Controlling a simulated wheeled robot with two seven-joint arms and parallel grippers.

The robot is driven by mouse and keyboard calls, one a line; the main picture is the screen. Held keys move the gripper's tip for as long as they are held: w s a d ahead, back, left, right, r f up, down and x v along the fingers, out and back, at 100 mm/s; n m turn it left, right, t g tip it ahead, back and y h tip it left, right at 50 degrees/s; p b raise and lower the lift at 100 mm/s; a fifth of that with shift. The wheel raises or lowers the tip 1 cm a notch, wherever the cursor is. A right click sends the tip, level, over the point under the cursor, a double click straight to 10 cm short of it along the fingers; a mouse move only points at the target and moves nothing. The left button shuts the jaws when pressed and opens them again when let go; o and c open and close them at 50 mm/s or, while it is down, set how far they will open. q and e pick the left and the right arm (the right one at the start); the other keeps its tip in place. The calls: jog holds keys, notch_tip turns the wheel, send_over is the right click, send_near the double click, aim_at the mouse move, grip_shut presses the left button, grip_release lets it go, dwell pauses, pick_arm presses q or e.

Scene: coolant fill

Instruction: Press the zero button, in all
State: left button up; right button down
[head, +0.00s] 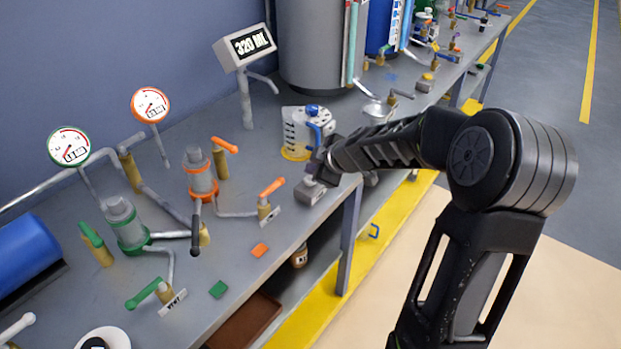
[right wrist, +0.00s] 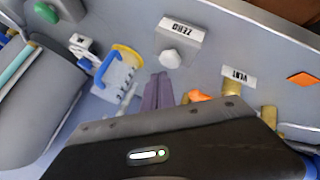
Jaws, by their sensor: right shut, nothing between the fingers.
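The zero button is a small grey box (head: 312,191) near the bench's front edge in the head view. In the right wrist view the box (right wrist: 182,38) carries a label reading ZERO, upside down, with a pale knob-like button (right wrist: 170,59) on it. My right gripper (head: 318,174) is shut and empty, just above the box in the head view and partly covering it. In the right wrist view its fingertips (right wrist: 160,82) appear below the button. Whether they touch it I cannot tell. The display (head: 254,43) reads 320 ML. My left gripper is not in view.
A measuring jug (head: 296,132) with a blue handle stands behind the gripper on a yellow ring. An orange-handled valve (head: 268,196) stands left of the box. Green and orange pipework with gauges (head: 151,105) fills the left. A grey tank (head: 312,45) stands behind.

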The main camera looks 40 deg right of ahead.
jog(key=shift+f, duration=0.1)
dwell(0.8)
jog(key=shift+f+b, duration=0.3)
jog(key=shift+b, duration=0.4)
jog(key=shift+f+b, duration=0.55)
jog(key=shift+b, duration=0.15)
dwell(0.5)
dwell(0.4)
jog(key=shift+r+p, duration=0.65)
jog(key=shift+r, duration=0.3)
jog(key=shift+r, duration=0.1)
jog(key=shift+r+p, duration=1.8)
jog(key=shift+r, duration=0.65)
jog(key=shift+s+f, duration=0.1)
jog(key=shift+f, duration=0.05)
